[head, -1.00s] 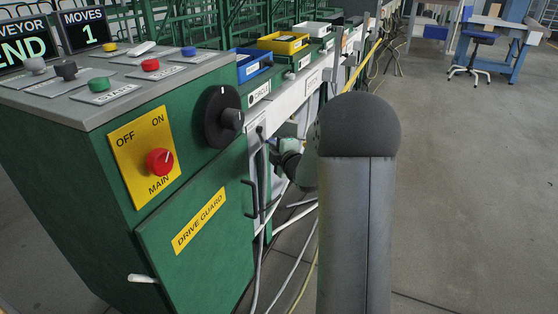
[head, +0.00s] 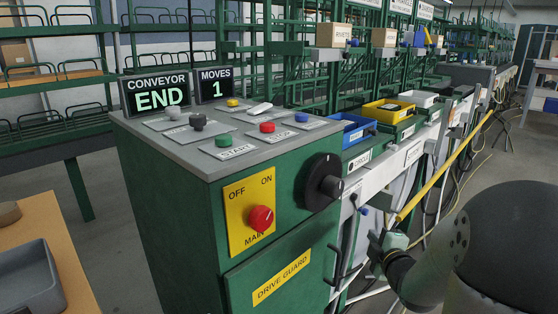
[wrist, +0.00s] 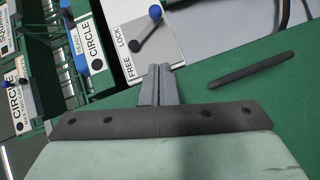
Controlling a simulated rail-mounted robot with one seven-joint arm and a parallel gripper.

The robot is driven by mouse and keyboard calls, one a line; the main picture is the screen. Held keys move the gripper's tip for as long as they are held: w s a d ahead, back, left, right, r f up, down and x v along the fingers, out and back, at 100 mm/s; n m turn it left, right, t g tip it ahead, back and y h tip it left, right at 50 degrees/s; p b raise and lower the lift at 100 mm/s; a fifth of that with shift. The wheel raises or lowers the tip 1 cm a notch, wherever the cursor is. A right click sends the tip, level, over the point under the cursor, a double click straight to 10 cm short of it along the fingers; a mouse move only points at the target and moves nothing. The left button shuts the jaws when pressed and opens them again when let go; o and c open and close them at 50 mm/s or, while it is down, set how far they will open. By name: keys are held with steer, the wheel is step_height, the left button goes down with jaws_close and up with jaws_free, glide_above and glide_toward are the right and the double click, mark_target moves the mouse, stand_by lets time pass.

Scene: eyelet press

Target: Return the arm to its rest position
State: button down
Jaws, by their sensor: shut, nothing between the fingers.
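My gripper (wrist: 161,78) shows at the centre of the wrist view, its two grey fingers together with nothing between them. In the head view the arm is at the lower right, and its greenish wrist end (head: 396,241) is beside the right side of the green cabinet (head: 180,215). In the wrist view the fingertips are just below a white plate marked FREE and LOCK (wrist: 133,57). A lever with a blue knob (wrist: 154,13) is on that plate. I cannot tell whether the fingers touch anything.
The cabinet has a red MAIN knob (head: 261,219), a black rotary handle (head: 323,182) and coloured buttons on top. The conveyor display (head: 157,94) reads END. A dark bar handle (wrist: 250,71) is right of my fingers. Blue (head: 355,130) and yellow (head: 388,110) bins line the bench. Floor shows at right.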

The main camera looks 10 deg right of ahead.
steer(key=s+a+r+m+g+h+p, duration=0.1)
steer(key=s+a+r+m+g+p, duration=0.25)
steer(key=r+p, duration=0.5)
steer(key=s+a+r+m+g+p, duration=0.3)
steer(key=s+r+m+g+p, duration=0.15)
steer(key=r+p, duration=0.35)
steer(key=s+a+r+m+g+p, duration=0.2)
steer(key=s+a+r+p, duration=0.1)
steer(key=s+r+p, duration=0.1)
steer(key=s+a+r+m+g+y+p, duration=0.1)
steer(key=s+a+r+m+g+p, duration=0.1)
steer(key=s+p, duration=0.4)
steer(key=s+a+r+m+g+p, duration=0.2)
steer(key=s+a+r+p, duration=0.3)
steer(key=s, duration=0.4)
steer(key=shift+s+a+r+m+g+y, duration=0.35)
steer(key=shift+s+m+g+y, duration=0.05)
steer(key=shift+g, duration=0.2)
